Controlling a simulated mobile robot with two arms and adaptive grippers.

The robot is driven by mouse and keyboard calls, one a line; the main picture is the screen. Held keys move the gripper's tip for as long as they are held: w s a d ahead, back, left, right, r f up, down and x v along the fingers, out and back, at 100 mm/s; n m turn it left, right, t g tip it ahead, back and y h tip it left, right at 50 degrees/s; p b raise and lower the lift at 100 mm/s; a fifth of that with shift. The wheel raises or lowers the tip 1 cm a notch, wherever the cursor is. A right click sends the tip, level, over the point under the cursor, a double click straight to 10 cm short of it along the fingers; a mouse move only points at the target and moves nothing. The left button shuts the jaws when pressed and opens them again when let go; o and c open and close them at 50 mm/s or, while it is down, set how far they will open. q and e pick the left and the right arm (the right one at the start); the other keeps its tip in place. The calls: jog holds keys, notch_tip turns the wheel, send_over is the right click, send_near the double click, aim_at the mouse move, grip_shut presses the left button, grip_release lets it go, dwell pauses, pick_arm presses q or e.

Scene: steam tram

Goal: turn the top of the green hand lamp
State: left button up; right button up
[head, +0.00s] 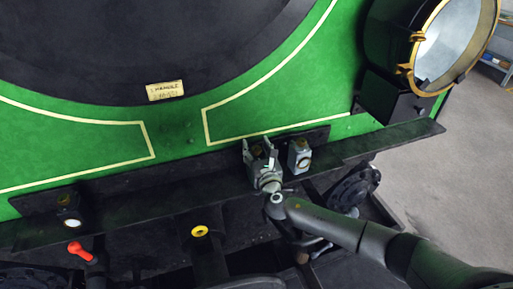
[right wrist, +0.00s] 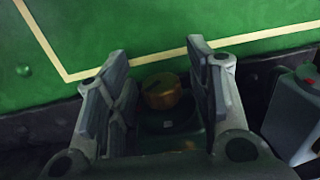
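The green hand lamp stands on the dark ledge in front of the green engine front. In the right wrist view its round brass top (right wrist: 162,92) and dark green body (right wrist: 165,122) show between my fingers. My right gripper (head: 259,147) is open, with one finger on each side of the top. In the right wrist view, gaps show between the fingers and the top. My left gripper is not in view.
A pale grey lamp (head: 299,156) stands close to the right of my right gripper; it also shows in the right wrist view (right wrist: 294,115). A black lamp (head: 69,208) stands far left on the ledge (head: 160,202). A large brass-rimmed headlamp (head: 440,45) is at upper right.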

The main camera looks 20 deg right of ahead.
jog(key=c, duration=0.9)
jog(key=shift+c, duration=0.2)
jog(key=shift+a+m+h, duration=0.1)
jog(key=shift+m+h, duration=0.2)
jog(key=shift+h, duration=0.1)
jog(key=shift+m+h, duration=0.3)
jog(key=shift+h, duration=0.2)
jog(key=shift+m+g+h+p, duration=0.3)
jog(key=shift+m+h, duration=0.4)
jog(key=shift+h, duration=0.2)
jog(key=m+g+h+b, duration=0.1)
jog(key=m+h, duration=0.1)
jog(key=h, duration=0.1)
jog(key=shift+f+h, duration=0.1)
jog(key=shift+h, duration=0.2)
jog(key=m+g+h+b, duration=0.1)
jog(key=m+g+h, duration=0.1)
jog(key=h, duration=0.1)
jog(key=shift+m+b, duration=0.3)
jog(key=shift+m+g+h, duration=0.4)
jog(key=shift+g+h, duration=0.1)
jog(key=shift+g, duration=0.1)
